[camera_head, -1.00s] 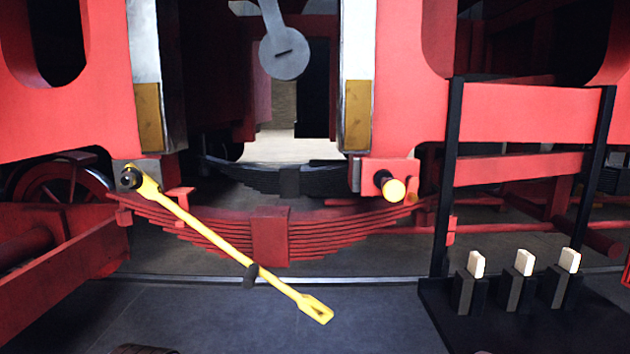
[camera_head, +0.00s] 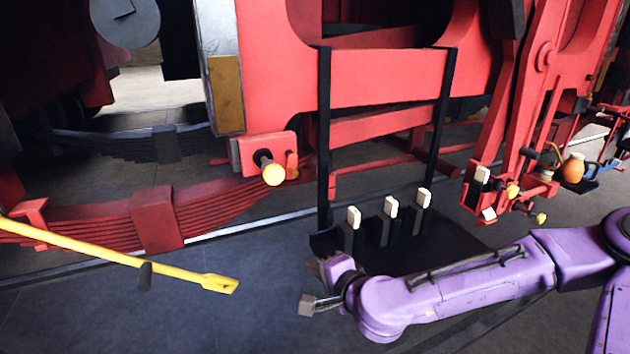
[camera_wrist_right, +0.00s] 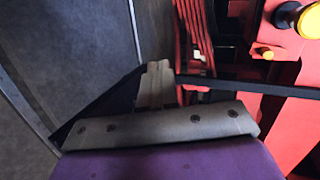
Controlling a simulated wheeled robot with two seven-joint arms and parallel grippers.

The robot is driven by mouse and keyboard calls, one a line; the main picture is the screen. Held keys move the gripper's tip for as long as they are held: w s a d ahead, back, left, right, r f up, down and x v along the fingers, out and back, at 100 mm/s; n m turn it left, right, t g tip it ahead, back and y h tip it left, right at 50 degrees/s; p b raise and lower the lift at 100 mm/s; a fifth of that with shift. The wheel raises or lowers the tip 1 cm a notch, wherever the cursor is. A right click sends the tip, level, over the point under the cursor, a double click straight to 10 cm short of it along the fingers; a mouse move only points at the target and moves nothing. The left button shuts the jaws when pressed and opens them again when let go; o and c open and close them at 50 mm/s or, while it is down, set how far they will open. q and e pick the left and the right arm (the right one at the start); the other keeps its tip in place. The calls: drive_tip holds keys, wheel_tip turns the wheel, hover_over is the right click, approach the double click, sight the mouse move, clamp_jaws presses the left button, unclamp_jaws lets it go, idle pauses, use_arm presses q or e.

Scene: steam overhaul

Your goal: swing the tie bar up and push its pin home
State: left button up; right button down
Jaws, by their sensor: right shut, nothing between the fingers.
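The yellow tie bar (camera_head: 110,254) slopes down to the right across the head view, with its slotted free end (camera_head: 220,284) low over the floor. A dark grip (camera_head: 145,275) sticks out below it. Its pivot end is outside the view. The pin (camera_head: 272,174) has a yellow round head and sticks out of a red block on the frame, above and right of the bar's free end. My right gripper (camera_head: 307,305) is shut and empty, right of the bar's end and apart from it. In the wrist view its fingers (camera_wrist_right: 158,85) are together, and a yellow head (camera_wrist_right: 311,22) shows top right.
A black rack (camera_head: 325,150) with several white-topped blocks (camera_head: 390,207) stands just behind my right arm. A red leaf spring (camera_head: 158,220) lies behind the bar. Red linkage and an orange jug (camera_head: 573,168) are at the right. The floor below the bar is clear.

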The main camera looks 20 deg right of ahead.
wheel_tip(320, 180, up, 17)
drive_tip(key=t+y, duration=0.3)
drive_tip(key=t, duration=0.1)
use_arm(q)
drive_tip(key=shift+f+b, duration=0.1)
drive_tip(key=shift+b, duration=0.55)
use_arm(e)
drive_tip(key=shift+n, duration=0.6)
drive_tip(key=x, duration=0.4)
drive_tip(key=shift+w+a+f, duration=0.3)
drive_tip(key=shift+a, duration=0.15)
